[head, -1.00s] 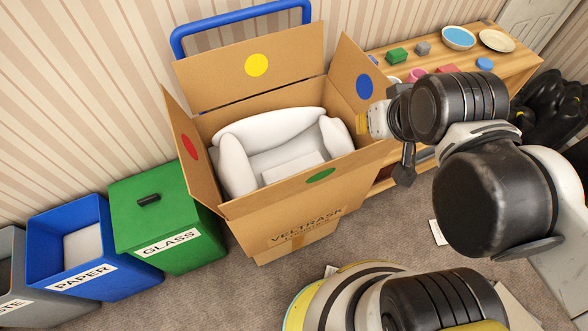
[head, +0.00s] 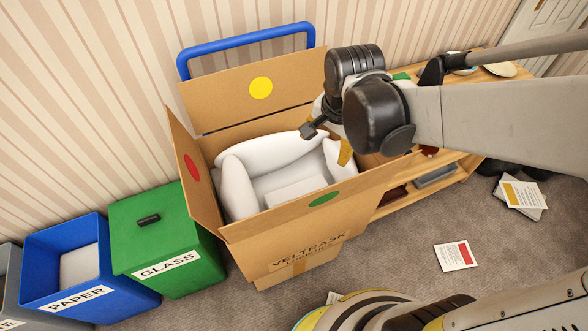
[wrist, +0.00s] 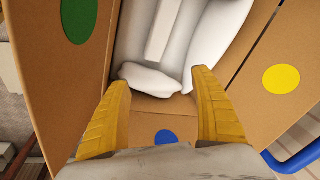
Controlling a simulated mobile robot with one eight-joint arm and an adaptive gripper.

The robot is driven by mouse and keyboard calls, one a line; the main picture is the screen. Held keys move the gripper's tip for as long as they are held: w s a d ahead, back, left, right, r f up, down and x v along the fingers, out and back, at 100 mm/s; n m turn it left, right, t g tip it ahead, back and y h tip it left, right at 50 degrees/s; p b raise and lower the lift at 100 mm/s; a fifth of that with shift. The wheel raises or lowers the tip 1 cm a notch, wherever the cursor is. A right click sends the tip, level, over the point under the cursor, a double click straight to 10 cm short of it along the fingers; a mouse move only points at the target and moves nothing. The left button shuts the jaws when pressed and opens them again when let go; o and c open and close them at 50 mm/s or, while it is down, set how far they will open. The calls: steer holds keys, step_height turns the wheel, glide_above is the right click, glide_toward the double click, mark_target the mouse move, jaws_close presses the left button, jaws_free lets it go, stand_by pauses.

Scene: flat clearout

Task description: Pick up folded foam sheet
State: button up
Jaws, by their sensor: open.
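The white foam (head: 270,180) lies inside the open cardboard box (head: 305,230). It shows as puffy rolls around a paler, flatter piece (head: 290,192); I cannot tell which part is the folded sheet. My gripper (head: 343,152) is over the box's right part, with one yellow finger showing in the head view. In the wrist view my gripper (wrist: 161,95) is open, its two yellow fingers apart with nothing between them. The rounded end of a white foam roll (wrist: 150,80) lies just beyond the fingertips. My arm hides the box's right flap in the head view.
The box flaps stand open, marked with a red dot (head: 192,174), yellow dot (head: 261,87) and green dot (head: 323,198). A green glass bin (head: 150,225) and blue paper bin (head: 40,270) stand left. A wooden shelf (head: 455,172) is right. Papers (head: 455,256) lie on the carpet.

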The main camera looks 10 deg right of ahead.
steer(key=w+a+f+m+g, duration=0.1)
steer(key=a+f+m, duration=0.2)
steer(key=f, duration=0.3)
steer(key=w+a+f+m+g, duration=0.2)
steer(key=a+f, duration=0.1)
steer(key=f, duration=0.4)
steer(key=b, duration=0.3)
glide_above(296, 190)
steer(key=shift+m, duration=0.4)
steer(key=f, duration=0.5)
steer(key=shift+s+d+f, duration=0.15)
steer(key=shift+d+f, duration=0.1)
steer(key=f+b, duration=0.1)
steer(key=f, duration=0.2)
steer(key=f+b, duration=0.2)
steer(key=shift+w+a+f, duration=0.2)
steer(key=shift+f, duration=0.2)
steer(key=c, duration=1.2)
